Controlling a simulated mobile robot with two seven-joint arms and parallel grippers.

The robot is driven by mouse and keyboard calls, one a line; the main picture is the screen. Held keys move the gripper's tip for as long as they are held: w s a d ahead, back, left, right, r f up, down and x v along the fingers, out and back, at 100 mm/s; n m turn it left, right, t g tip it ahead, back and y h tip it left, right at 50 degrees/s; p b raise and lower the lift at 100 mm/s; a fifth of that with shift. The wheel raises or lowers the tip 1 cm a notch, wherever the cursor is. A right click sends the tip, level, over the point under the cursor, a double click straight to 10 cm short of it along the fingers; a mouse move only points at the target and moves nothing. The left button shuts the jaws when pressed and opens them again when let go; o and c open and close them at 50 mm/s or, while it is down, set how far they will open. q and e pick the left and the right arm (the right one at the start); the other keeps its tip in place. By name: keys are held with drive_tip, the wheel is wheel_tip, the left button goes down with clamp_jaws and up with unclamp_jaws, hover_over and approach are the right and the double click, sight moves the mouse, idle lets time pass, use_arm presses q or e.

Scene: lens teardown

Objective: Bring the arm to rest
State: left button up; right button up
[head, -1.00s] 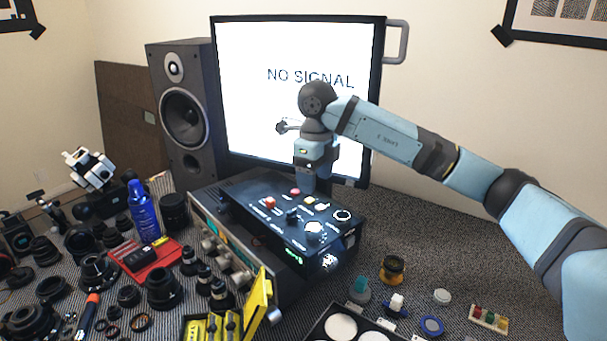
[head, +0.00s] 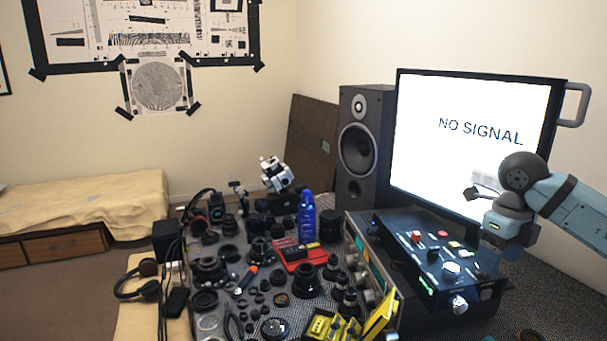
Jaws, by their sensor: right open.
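My right arm (head: 572,208) comes in from the right edge in light blue and dark grey. My right gripper (head: 508,246) hangs over the right rear part of the black control box (head: 440,262), with its fingers mostly hidden by its own body. I see nothing held in it. The box has red, white and black knobs on top and stands on a silver-fronted unit (head: 362,258). Whether the gripper touches the box I cannot tell. My left gripper is not in view.
A monitor (head: 470,130) reading "NO SIGNAL" and a speaker (head: 362,150) stand behind the box. Lens parts, a blue bottle (head: 306,216), a red tray (head: 300,256) and a yellow case (head: 378,315) crowd the table on the left. A bed (head: 85,205) stands farther left.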

drive_tip(key=s+a+f+m+t+y, duration=0.1)
drive_tip(key=s+a+f+m+y, duration=0.2)
drive_tip(key=a+y, duration=0.5)
drive_tip(key=s+a+f+m+y, duration=0.1)
drive_tip(key=s+a+f+y, duration=0.4)
drive_tip(key=a, duration=0.5)
drive_tip(key=s+a+f+m+t+y, duration=0.1)
drive_tip(key=s+a+f+m+y, duration=0.15)
drive_tip(key=a+y, duration=0.6)
drive_tip(key=s+d+f+m+t+h, duration=0.1)
drive_tip(key=d+f+m+t+h, duration=0.2)
drive_tip(key=f+m+t+h, duration=0.7)
drive_tip(key=s+d+f+m+t+h, duration=0.25)
drive_tip(key=m+t, duration=0.25)
drive_tip(key=m, duration=0.9)
drive_tip(key=s+d+f+m+g+h, duration=0.3)
drive_tip(key=s+f+m+g+h, duration=0.4)
drive_tip(key=s+f, duration=0.75)
use_arm(q)
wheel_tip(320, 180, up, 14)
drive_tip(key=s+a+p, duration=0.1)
drive_tip(key=p, duration=1.4)
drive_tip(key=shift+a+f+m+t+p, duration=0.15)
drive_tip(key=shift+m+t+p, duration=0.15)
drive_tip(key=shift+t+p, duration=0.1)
use_arm(e)
wheel_tip(320, 180, up, 12)
drive_tip(key=d+t+y, duration=0.1)
drive_tip(key=shift+w+r, duration=0.15)
drive_tip(key=shift+w, duration=0.2)
